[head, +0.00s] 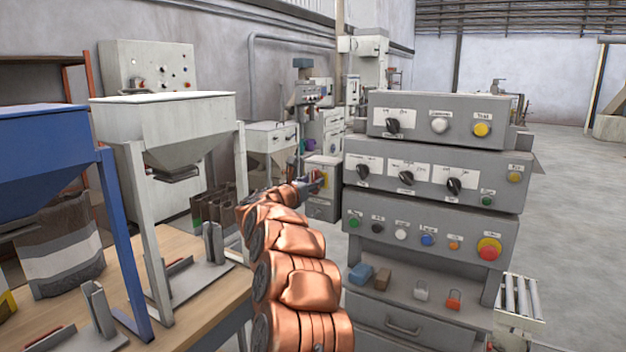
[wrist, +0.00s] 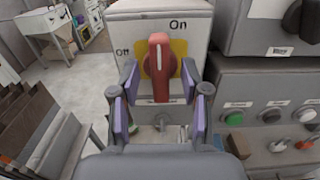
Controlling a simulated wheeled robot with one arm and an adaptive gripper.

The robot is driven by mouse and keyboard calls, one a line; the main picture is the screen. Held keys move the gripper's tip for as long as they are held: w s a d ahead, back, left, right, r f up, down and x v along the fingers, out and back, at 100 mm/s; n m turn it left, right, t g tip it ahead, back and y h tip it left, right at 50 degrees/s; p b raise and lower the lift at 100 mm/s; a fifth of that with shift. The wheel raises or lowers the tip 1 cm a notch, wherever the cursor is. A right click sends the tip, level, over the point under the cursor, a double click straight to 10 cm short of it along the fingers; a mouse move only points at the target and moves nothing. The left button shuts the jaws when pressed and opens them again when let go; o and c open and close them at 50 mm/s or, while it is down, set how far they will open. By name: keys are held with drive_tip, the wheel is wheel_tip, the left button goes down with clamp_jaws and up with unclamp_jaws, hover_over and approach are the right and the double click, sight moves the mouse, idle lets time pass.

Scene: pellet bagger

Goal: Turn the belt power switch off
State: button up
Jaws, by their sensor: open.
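The belt power switch (wrist: 158,66) is a red rotary handle on a yellow plate, on the front of a light grey box (wrist: 120,32) in the wrist view. Its handle stands about upright, under and slightly left of the "On" label; "Off" is printed to the left. My gripper (wrist: 159,92) is open, with one purple-padded finger on each side of the handle. Gaps show between the pads and the handle. In the head view my gripper (head: 316,181) is small at the end of my copper-coloured arm, and the switch is hard to make out there.
A stacked grey control console (head: 432,180) with knobs and buttons stands close right of my arm; it also shows in the wrist view (wrist: 270,85). A wooden bench (head: 190,285) with hoppers is on the left. Open floor lies at the far right.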

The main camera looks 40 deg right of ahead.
drive_tip(key=shift+w+d+r, duration=0.1)
drive_tip(key=shift+w+d, duration=0.05)
drive_tip(key=shift+d, duration=0.4)
clamp_jaws()
